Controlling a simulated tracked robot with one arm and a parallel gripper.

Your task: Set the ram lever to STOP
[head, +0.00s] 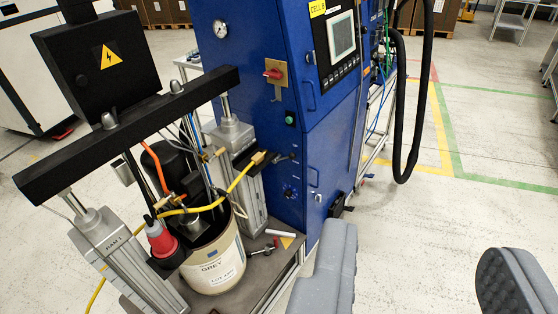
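The blue pump cabinet (252,110) stands in the middle of the view. A small dark lever-like fitting (287,157) is on its lower front, with a round dark knob (290,193) below it. Either could be the ram control; the labels and the set position are too small to read. A red rotary handle (272,74) on a yellow plate sits higher up. My gripper (424,278) is open and empty, with its two grey fingers wide apart at the bottom right. It is in front of and to the right of the cabinet in the picture, apart from it.
The drum press stands at left, with a black crossbeam (130,133), silver ram cylinders (118,252) and a white drum (216,268). A yellow hose (231,190) crosses toward the cabinet. A black hose (399,120) hangs at right. The floor (480,215) at right is clear.

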